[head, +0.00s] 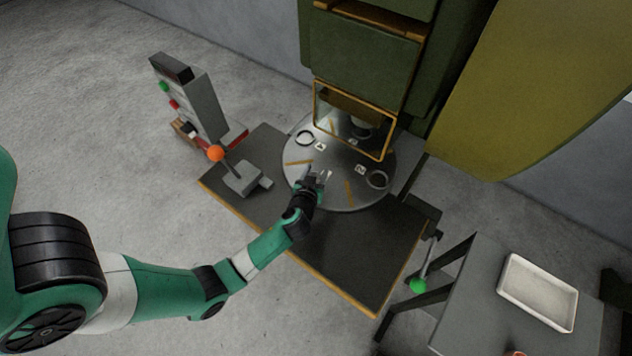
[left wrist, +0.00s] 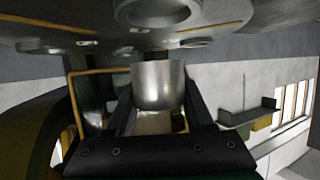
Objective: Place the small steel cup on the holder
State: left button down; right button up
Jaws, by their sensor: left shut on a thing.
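My left gripper (head: 318,176) is over the front of the round grey turntable (head: 330,193). It is shut on the small steel cup (left wrist: 158,85), a shiny cylinder between the two black fingers in the left wrist view. In the head view the cup is only a small bright patch at the fingertips. Ring-shaped holders stand on the turntable: one at the back left (head: 305,138), one at the right (head: 377,179). In the left wrist view a ring holder (left wrist: 158,11) lies just beyond the cup; I cannot tell whether they touch. My right gripper is out of view.
A yellow-edged guard frame (head: 387,135) of the green press stands over the turntable's back. An orange-knobbed lever box (head: 243,178) and a button panel (head: 202,100) are at left. A white tray (head: 507,291) sits on the right side table. The front tabletop (head: 335,254) is clear.

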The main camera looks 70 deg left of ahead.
pick_arm(q)
jog(key=shift+w+a+f, duration=0.15)
jog(key=shift+a+f, duration=0.4)
jog(key=shift+f, duration=0.15)
jog(key=f+b, duration=0.1)
jog(key=f, duration=0.1)
jog(key=f+b, duration=0.1)
jog(key=shift+w+a+f, duration=0.1)
jog(key=shift+a+f, duration=0.1)
jog(key=shift+f, duration=0.15)
jog(key=shift+f+b, duration=0.2)
jog(key=shift+b, duration=0.2)
jog(key=shift+c, duration=1.4)
grip_release()
jog(key=shift+r, duration=0.1)
